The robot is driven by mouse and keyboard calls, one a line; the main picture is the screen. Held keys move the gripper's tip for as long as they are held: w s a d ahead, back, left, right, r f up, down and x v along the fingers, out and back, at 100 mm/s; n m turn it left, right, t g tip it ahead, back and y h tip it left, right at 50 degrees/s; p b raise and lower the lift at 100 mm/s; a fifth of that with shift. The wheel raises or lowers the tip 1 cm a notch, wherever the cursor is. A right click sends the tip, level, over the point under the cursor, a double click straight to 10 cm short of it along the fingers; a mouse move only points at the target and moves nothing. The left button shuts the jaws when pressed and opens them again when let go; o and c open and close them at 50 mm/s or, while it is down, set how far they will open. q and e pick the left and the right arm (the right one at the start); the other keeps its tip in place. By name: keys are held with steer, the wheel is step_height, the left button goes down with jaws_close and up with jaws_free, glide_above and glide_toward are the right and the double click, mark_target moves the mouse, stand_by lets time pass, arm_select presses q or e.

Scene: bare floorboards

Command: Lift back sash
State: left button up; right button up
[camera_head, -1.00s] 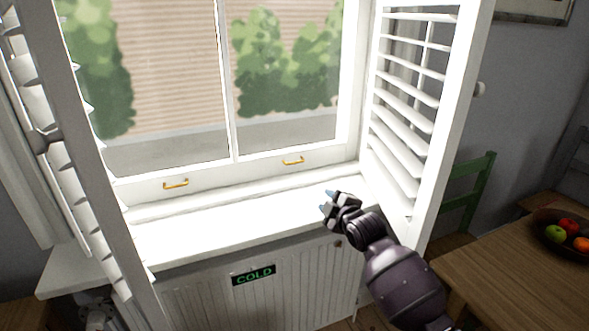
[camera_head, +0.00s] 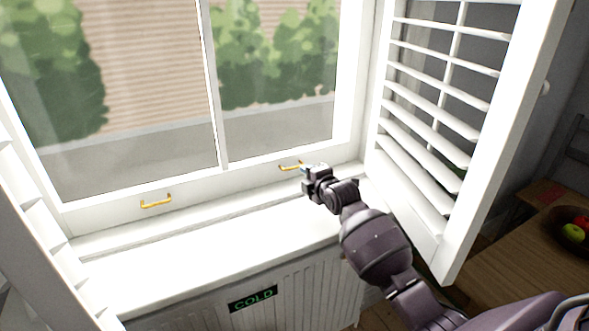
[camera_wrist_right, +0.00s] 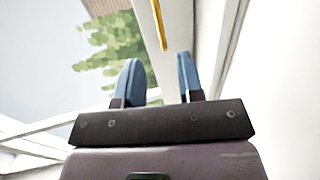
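The window sash (camera_head: 225,178) is down, its bottom rail close to the white sill (camera_head: 200,232). Its rail carries two brass handles, a left one (camera_head: 156,201) and a right one (camera_head: 290,165). My right gripper (camera_head: 305,169) is at the right handle and hides part of it. In the right wrist view the right gripper (camera_wrist_right: 160,82) has its two blue fingers apart with nothing between them. The brass handle (camera_wrist_right: 159,22) shows there just beyond the fingertips. My left gripper is not in view.
An open louvred shutter (camera_head: 440,130) stands close to the right of my right arm, and another shutter (camera_head: 30,235) is at the left. A panel marked COLD (camera_head: 253,298) is below the sill. A table with a fruit bowl (camera_head: 572,235) is at the right.

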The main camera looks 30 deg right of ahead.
mark_target(295, 168)
steer(key=b+x, duration=0.1)
steer(key=x, duration=0.6)
steer(key=shift+w+f, duration=0.1)
steer(key=shift+f, duration=0.15)
steer(key=shift+w+b, duration=0.3)
steer(key=shift+w, duration=0.1)
jaws_close()
